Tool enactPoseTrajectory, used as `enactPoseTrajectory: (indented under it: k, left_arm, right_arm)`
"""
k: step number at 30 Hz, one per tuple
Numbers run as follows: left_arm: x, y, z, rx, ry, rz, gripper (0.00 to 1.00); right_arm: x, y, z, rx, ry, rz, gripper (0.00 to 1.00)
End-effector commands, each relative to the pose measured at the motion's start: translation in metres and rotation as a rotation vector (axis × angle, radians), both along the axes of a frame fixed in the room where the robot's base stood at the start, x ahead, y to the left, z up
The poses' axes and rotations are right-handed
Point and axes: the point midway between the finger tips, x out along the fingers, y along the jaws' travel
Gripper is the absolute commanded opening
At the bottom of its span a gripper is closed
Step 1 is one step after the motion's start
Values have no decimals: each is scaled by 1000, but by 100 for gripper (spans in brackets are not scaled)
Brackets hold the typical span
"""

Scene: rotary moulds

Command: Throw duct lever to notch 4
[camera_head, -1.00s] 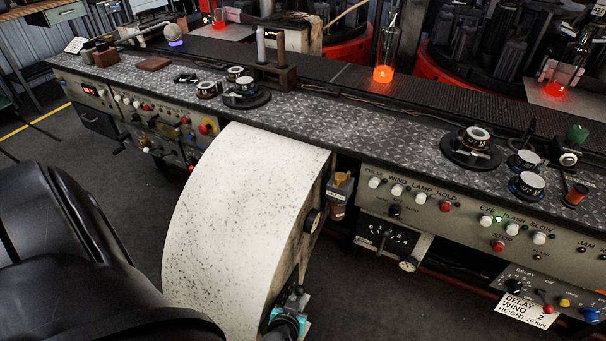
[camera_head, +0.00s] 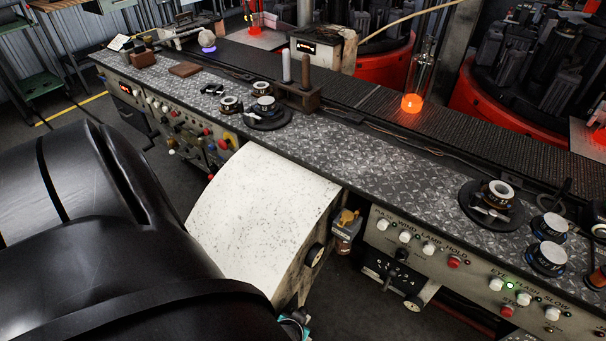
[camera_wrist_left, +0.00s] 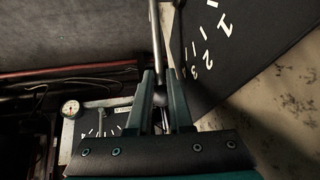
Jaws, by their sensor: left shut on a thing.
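In the left wrist view my left gripper (camera_wrist_left: 161,82) has its two teal fingers shut on a thin metal lever rod (camera_wrist_left: 156,35). The rod runs up between the fingers toward the top of the picture. To its right is a dark notch plate (camera_wrist_left: 245,45) with white numerals; 1, 2 and 3 are readable, with white marks beside them. Any 4 is not clearly visible, and I cannot tell which notch the lever is at. In the head view only a teal bit of the left gripper (camera_head: 294,325) shows at the bottom edge. My right gripper is not in view.
A pale curved housing (camera_head: 262,200) stands before the long metal-topped console (camera_head: 365,185), which carries knobs and rings. A small scale panel (camera_head: 392,273) sits under the console. A glowing bottle (camera_head: 413,95) stands behind.

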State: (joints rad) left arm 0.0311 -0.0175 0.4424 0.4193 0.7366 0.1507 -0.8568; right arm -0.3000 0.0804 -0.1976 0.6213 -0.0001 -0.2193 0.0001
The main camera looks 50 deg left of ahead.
Motion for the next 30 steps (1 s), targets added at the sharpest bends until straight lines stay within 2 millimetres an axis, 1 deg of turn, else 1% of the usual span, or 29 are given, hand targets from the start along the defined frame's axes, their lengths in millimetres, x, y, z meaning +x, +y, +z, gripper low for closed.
enactPoseTrajectory:
  k: [1,8,21,22,27,29,30]
  left_arm:
    - [10,7,6,16,-14,1,0]
    - [5,8,4,13,2,-1,0]
    - [5,8,3,12,5,1,0]
    - [5,8,3,12,5,1,21]
    - [5,7,3,11,4,1,40]
    - [4,7,3,9,6,2,47]
    - [4,6,3,8,7,2,48]
  right_arm:
    - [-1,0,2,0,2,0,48]
    - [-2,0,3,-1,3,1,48]
    - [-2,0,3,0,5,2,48]
    - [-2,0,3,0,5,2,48]
    - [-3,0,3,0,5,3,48]
    - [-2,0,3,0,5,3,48]
    - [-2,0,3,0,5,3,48]
